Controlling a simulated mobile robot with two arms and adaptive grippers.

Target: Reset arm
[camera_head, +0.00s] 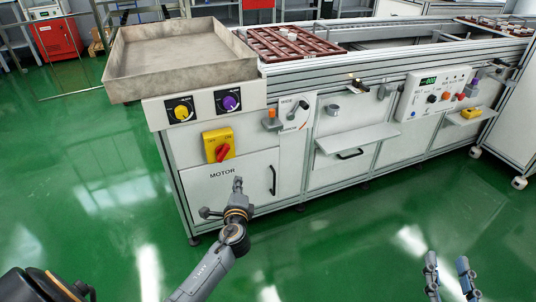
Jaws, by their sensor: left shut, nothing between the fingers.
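My left arm reaches up from the bottom of the view, and its gripper (238,184) is in front of the white lower panel marked MOTOR (212,188). That gripper is shut with nothing seen in it, below the red and yellow rotary switch (219,146). Whether it touches the panel cannot be told. My right gripper (447,262) is at the bottom right over the green floor. Its two fingers stand apart with nothing between them.
The conveyor machine (300,160) runs across the view, with a grey tray (180,60) on its left end. Yellow (181,111) and purple (229,101) knobs sit above the switch. A control panel (437,92) and shelf (358,138) are farther right. The front floor is clear.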

